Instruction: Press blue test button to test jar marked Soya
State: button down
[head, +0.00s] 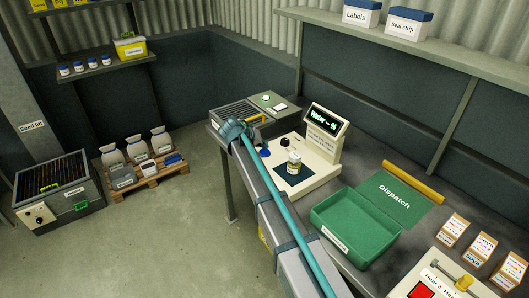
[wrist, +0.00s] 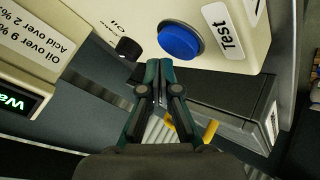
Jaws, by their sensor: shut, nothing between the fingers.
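The blue test button (wrist: 180,42) is a round dome on the cream tester body in the wrist view, beside a "Test" label (wrist: 228,33). It also shows small in the head view (head: 265,152). My gripper (wrist: 158,66) is shut and empty, its fingertips just below the button in the wrist picture, apparently apart from it. In the head view my gripper (head: 238,130) is at the tester's left end. A jar (head: 294,163) with a pale label stands upright on the tester's dark pad (head: 282,178). Its label is too small to read. The display (head: 324,118) reads "Water -- %".
A black "Oil" knob (wrist: 129,47) sits close to the button. A grey box with a yellow handle (wrist: 208,131) lies beyond my fingers. A green dispatch tray (head: 350,225) and several labelled packets (head: 480,248) are to the right on the bench.

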aim_at(263, 152)
jog(key=shift+f, duration=0.1)
dwell(0.3)
jog(key=shift+f+b, duration=0.35)
jog(key=shift+f+b, duration=0.35)
jog(key=shift+f, duration=0.15)
dwell(0.8)
jog(key=shift+r, duration=0.95)
jog(key=shift+p, duration=0.3)
jog(key=shift+r+p, duration=0.85)
jog(key=shift+r, duration=1.65)
